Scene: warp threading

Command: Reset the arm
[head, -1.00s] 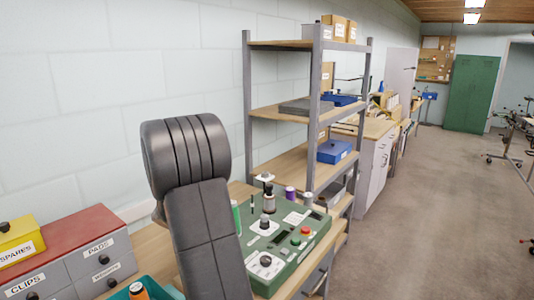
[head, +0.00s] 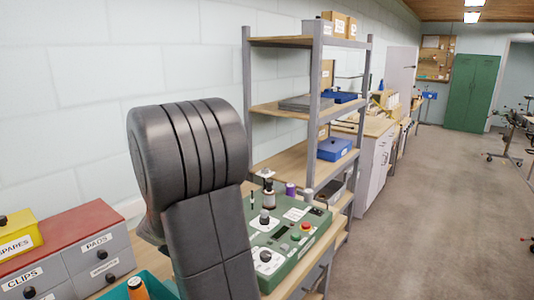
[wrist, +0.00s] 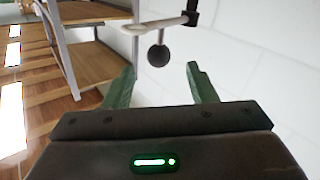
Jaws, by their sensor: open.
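My gripper (wrist: 162,85) shows in the wrist view with its two green fingers spread wide and nothing between them. A dark round knob (wrist: 158,55) hangs beyond the fingertips, under a pale bar (wrist: 155,26); I cannot tell what it belongs to. In the head view my dark arm links stand over the bench and hide part of it; the gripper is out of that view. A green control box (head: 290,245) with knobs and a red button sits on the bench right of my arm.
A grey metal shelf rack (head: 247,100) with wooden shelves stands behind the green box, and also shows in the wrist view (wrist: 98,65). Left are a red-topped drawer unit (head: 70,235), a yellow box (head: 18,234) and a teal bin (head: 160,278).

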